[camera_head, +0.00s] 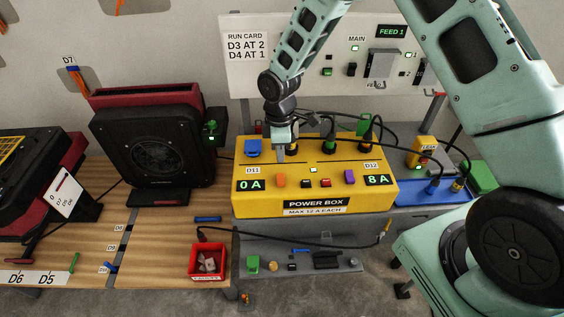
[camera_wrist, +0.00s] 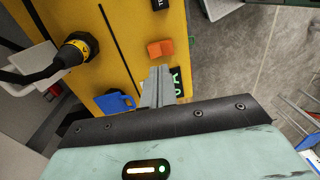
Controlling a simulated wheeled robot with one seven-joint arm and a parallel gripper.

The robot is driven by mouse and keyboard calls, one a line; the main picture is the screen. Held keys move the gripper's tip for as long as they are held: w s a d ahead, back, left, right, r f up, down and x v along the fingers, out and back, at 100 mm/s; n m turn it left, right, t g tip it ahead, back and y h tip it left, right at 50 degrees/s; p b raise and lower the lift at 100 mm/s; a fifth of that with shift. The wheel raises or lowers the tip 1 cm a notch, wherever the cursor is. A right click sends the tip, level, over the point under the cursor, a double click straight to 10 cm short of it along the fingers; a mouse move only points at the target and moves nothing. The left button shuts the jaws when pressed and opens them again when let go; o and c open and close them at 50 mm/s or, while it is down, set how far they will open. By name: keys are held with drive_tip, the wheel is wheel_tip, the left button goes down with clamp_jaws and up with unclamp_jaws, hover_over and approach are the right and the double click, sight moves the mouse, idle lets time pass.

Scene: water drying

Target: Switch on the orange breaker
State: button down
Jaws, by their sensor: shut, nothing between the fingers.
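The orange breaker (camera_head: 280,180) is a small rocker on the sloped front of the yellow power box (camera_head: 245,208), right of a display (camera_head: 249,185) reading 0 A. My gripper (camera_head: 281,156) is shut and empty, pointing down over the box just behind the breaker. In the wrist view the orange breaker (camera_wrist: 160,48) lies just beyond the closed fingertips (camera_wrist: 158,72). I see a gap between them in that picture; contact is not visible. The fingers partly cover the green display (camera_wrist: 177,82).
A purple switch (camera_head: 349,177) and an 8 A display (camera_head: 377,180) are on the box's right side. Black-plugged cables (camera_head: 329,146) rise from its top. A blue cover (camera_head: 253,147) is left of my gripper. Black fans (camera_head: 155,150) stand at left.

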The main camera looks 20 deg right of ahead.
wheel_tip(320, 180, up, 7)
drive_tip(key=b, duration=0.2)
drive_tip(key=shift+w+r, duration=0.15)
drive_tip(key=shift+w, duration=0.3)
drive_tip(key=shift+d, duration=0.2)
